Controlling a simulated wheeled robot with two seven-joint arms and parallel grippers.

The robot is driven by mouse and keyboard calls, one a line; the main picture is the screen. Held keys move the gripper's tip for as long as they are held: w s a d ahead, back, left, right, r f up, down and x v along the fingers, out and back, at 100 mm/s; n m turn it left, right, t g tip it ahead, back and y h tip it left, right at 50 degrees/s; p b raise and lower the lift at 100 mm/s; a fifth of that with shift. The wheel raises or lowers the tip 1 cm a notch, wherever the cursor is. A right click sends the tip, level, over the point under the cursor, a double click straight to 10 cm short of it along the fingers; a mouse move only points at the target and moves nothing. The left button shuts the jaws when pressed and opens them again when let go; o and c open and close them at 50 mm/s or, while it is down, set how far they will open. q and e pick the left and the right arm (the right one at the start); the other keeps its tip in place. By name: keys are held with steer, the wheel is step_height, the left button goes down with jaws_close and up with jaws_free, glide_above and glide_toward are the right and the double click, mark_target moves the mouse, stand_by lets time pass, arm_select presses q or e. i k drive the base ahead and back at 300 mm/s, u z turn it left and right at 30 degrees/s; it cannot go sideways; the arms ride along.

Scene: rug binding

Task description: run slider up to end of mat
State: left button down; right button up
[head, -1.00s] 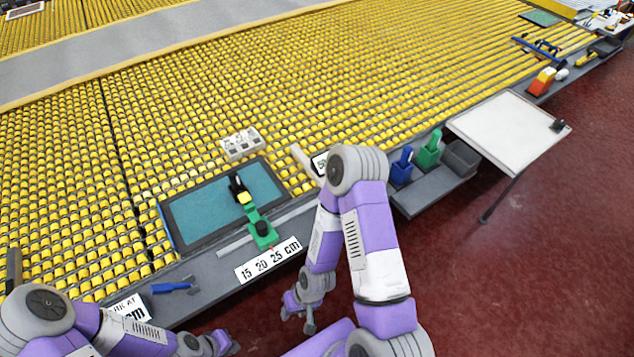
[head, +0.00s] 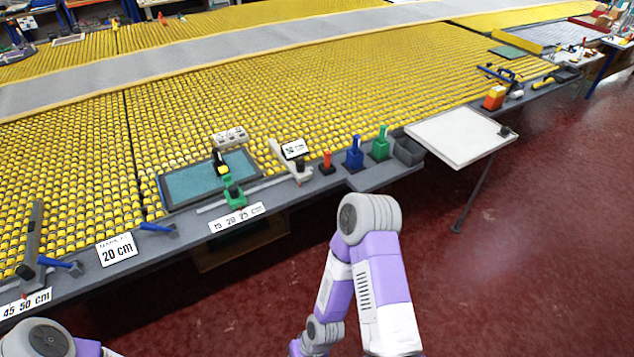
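A teal mat (head: 193,184) with a dark border lies on the yellow roller table near its front edge. A green tool (head: 233,194) with a dark and yellow upper part stands at the mat's front edge. A thin grey strip (head: 265,186) runs along that edge to a pale upright piece (head: 302,172) at the right; I cannot tell which of these is the slider. My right arm hangs in front of the table, apart from it, with its gripper below the picture. Only a bit of my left arm shows at bottom left; its gripper is out of view.
Red, blue (head: 354,155) and green (head: 380,146) handled tools stand on the front ledge, right of the mat. A white side table (head: 460,137) juts out farther right. The red floor (head: 540,260) is open.

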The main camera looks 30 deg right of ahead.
mark_target(287, 152)
steer(key=z, duration=0.65)
steer(key=i, duration=0.85)
steer(key=u, duration=0.45)
